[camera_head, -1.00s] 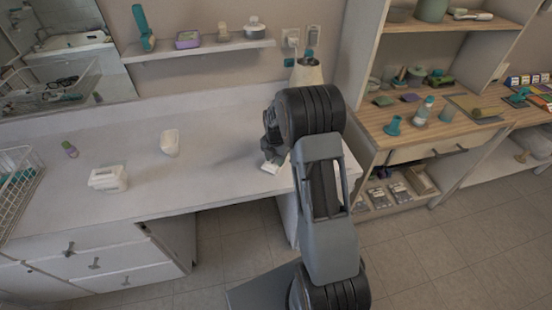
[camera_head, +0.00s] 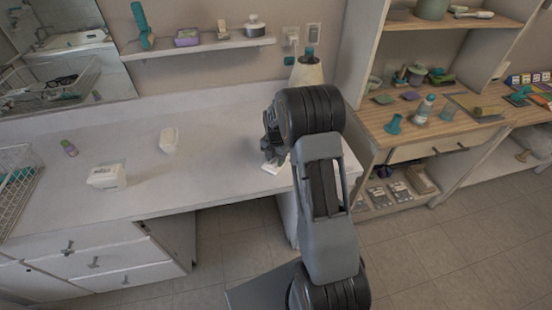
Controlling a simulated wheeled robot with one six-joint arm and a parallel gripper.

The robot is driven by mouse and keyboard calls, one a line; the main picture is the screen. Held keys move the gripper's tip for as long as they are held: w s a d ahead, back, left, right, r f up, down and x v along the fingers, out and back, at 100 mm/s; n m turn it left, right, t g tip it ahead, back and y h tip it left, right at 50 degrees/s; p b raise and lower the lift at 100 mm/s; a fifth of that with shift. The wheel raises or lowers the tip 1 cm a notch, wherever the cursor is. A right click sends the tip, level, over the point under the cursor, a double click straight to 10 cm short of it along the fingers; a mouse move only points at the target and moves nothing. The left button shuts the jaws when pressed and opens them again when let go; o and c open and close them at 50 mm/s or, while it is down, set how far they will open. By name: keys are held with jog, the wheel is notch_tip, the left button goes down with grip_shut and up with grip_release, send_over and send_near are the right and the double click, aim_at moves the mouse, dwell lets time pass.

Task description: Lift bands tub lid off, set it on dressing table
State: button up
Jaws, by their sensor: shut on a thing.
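My gripper (camera_head: 270,153) is over the right part of the white dressing table (camera_head: 215,170), partly hidden by my own arm. It is shut on a small white flat piece (camera_head: 273,166), which looks like the lid. The piece is at or just above the table top near its front right; I cannot tell if it touches. A white tub (camera_head: 107,176) stands at the table's left front, apart from the gripper. A second white container (camera_head: 169,140) stands farther back. Labels are too small to read, so I cannot tell which is the bands tub.
A cream cone-shaped thing (camera_head: 306,74) stands behind my arm. A wall shelf (camera_head: 200,48) holds several items. The table's middle is clear. A wooden unit (camera_head: 425,130) stands right.

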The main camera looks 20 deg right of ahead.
jog(key=shift+f, duration=0.15)
jog(key=o, duration=1.2)
jog(key=shift+r, duration=0.2)
jog(key=shift+r+p, duration=2.55)
jog(key=shift+r, duration=1.25)
notch_tip(320, 180, up, 14)
jog(key=b, duration=0.1)
jog(key=shift+f, duration=0.1)
